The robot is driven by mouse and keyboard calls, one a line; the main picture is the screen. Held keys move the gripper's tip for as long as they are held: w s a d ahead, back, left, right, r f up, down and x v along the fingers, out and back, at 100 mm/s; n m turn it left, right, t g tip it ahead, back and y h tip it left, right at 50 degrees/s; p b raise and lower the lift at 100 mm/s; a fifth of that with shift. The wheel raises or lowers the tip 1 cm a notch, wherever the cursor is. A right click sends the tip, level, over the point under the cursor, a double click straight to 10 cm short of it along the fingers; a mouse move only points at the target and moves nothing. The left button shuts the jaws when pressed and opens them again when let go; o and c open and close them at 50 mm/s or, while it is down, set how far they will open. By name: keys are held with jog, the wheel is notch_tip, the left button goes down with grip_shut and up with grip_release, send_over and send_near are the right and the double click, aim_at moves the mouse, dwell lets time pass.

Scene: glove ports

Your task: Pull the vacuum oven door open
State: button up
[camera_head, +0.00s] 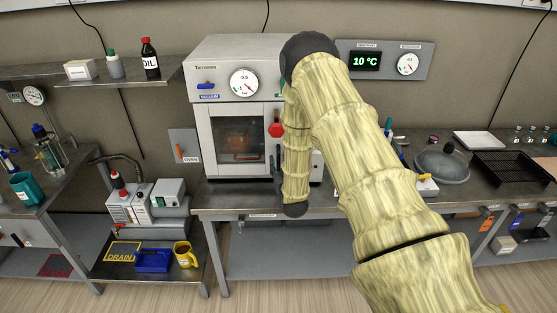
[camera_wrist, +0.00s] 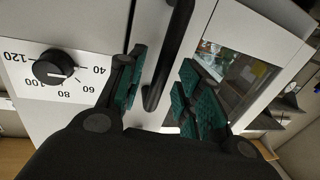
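The vacuum oven (camera_head: 235,60) is a light grey cabinet on the bench, with a gauge on its upper front. Its door (camera_head: 211,140) has a dark window and looks closed. A red knob (camera_head: 275,130) is at the door's right side. In the wrist view, the black bar handle (camera_wrist: 174,50) runs between the two green-padded fingers of my gripper (camera_wrist: 166,82). The fingers are apart, with visible gaps to the handle on both sides. In the head view, my own arm hides the gripper and part of the oven's right side.
A temperature dial (camera_wrist: 54,69) is beside the left finger in the wrist view. A shelf with an oil bottle (camera_head: 149,58) is left of the oven. A pump (camera_head: 128,204) stands lower left. A round grey lid (camera_head: 442,165) and black tray (camera_head: 512,168) are at right.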

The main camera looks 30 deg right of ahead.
jog(key=shift+w+d, duration=0.25)
jog(key=shift+w, duration=0.35)
jog(key=shift+c, duration=0.2)
grip_shut()
jog(key=shift+a, duration=0.1)
